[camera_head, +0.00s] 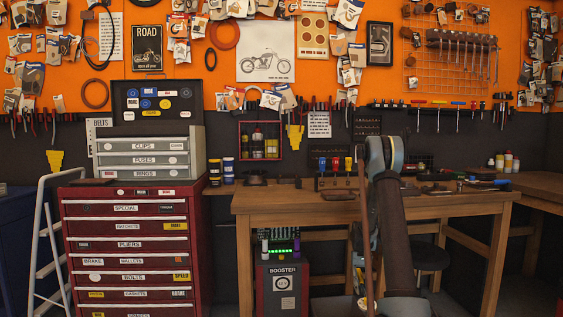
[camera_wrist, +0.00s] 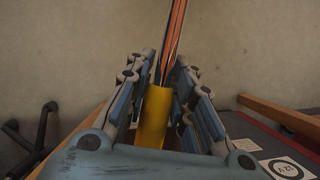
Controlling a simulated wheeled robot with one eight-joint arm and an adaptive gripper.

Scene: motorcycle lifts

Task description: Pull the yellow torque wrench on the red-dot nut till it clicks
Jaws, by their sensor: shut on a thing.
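In the wrist view, a yellow grip (camera_wrist: 155,118), which looks like the torque wrench's handle, lies between the fingers of my gripper (camera_wrist: 165,68). The fingers close on it from both sides. A narrow orange-and-dark bar (camera_wrist: 174,35) runs up and away beyond the grip to the top edge; I cannot tell whether it is the wrench's shaft. The wrench's head and the red-dot nut do not show in either view. In the head view my arm rises in front of the workbench, and the gripper is not visible there.
A wooden workbench (camera_head: 275,204) with tools stands behind my arm. A red drawer cabinet (camera_head: 133,245) is at the left, beside a pale step ladder (camera_head: 45,245). A booster unit (camera_head: 283,285) stands under the bench. The wrist view shows a dark panel with a white label (camera_wrist: 285,168) at lower right.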

